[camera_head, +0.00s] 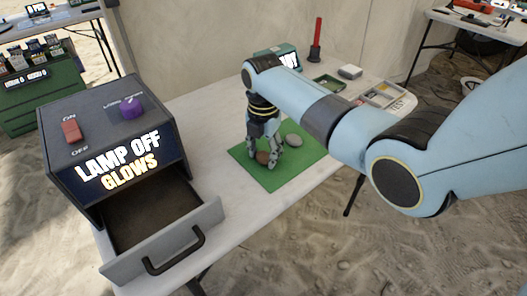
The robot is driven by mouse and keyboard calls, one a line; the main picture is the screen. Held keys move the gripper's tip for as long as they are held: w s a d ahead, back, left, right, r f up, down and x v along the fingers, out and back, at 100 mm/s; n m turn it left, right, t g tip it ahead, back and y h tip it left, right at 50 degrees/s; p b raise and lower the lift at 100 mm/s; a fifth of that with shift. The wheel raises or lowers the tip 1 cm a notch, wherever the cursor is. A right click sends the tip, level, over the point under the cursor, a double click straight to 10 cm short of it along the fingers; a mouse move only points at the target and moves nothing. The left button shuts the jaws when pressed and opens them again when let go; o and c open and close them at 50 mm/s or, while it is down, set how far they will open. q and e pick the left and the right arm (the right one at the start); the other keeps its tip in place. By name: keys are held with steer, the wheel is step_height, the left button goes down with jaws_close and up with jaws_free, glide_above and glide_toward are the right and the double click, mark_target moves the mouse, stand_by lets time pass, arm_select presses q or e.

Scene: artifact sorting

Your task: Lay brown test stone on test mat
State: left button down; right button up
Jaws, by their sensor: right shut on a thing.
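The brown test stone (263,158) is between the fingertips of my right gripper (264,155), low over the green test mat (285,180). I cannot tell whether the stone touches the mat. The gripper points down and its fingers are shut on the stone, partly hiding it. A grey stone (293,140) lies on the mat just right of the gripper. My left gripper is not in view.
A dark box with a lit sign (122,165) and an open, empty-looking drawer (160,222) stands at the left of the white table (215,100). A green tray (328,83), a white block (350,72), a red-handled tool (316,40) and a sectioned tray (383,94) are behind.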

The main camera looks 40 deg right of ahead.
mark_target(263, 156)
steer(key=o, duration=0.7)
steer(key=shift+f, duration=0.15)
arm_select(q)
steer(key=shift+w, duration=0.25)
arm_select(e)
steer(key=o, duration=0.4)
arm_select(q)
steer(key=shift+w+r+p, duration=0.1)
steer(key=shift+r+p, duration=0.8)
arm_select(e)
step_height(263, 156, up, 12)
steer(key=shift+r, duration=0.2)
